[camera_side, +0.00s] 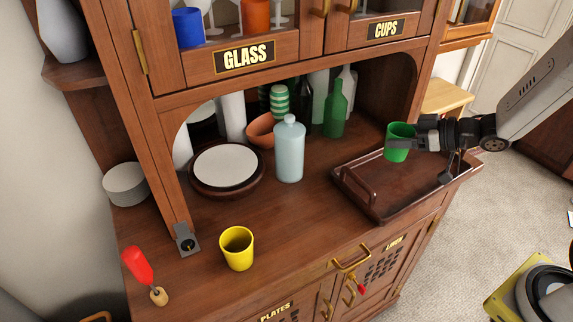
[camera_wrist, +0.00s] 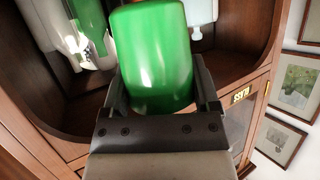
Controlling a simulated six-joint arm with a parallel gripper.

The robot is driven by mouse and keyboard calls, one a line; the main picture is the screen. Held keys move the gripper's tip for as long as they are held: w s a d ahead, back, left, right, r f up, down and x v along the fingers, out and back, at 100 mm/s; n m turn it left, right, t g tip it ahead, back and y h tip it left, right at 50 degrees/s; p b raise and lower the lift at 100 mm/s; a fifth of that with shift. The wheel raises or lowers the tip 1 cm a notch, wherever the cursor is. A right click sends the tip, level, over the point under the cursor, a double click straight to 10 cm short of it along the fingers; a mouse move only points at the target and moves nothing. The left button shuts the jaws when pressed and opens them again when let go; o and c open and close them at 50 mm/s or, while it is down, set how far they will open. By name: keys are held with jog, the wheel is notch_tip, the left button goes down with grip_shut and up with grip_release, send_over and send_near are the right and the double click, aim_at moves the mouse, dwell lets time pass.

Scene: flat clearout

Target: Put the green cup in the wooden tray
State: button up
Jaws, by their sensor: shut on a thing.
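The green cup (camera_side: 399,142) is held by my gripper (camera_side: 405,143) over the far part of the wooden tray. The cup looks roughly upright in the side view. In the wrist view the green cup (camera_wrist: 152,55) fills the space between the fingers of my gripper (camera_wrist: 158,95). The wooden tray (camera_side: 372,214) lies on the cabinet counter at the right, with a raised rim and a handle at its left end. No other thing shows in the tray. I cannot tell exactly how high the cup is above the tray floor.
A green bottle (camera_side: 336,110) stands behind the tray's left part, and a pale blue bottle (camera_side: 289,152) stands left of it. A plate (camera_side: 225,166) sits further back. The front middle counter is clear.

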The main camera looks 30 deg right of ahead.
aim_at(402, 188)
jog(key=shift+s+d+f, duration=0.25)
jog(key=shift+s+d, duration=0.4)
jog(key=shift+d, duration=0.1)
jog(key=shift+s+d+f, duration=0.2)
jog(key=shift+s+d, duration=0.45)
jog(key=shift+d, duration=0.1)
jog(key=shift+f, duration=0.1)
jog(key=shift+f, duration=1.9)
jog(key=shift+f, duration=2)
jog(key=shift+f, duration=0.15)
jog(key=o, duration=1.2)
jog(key=shift+c, duration=0.2)
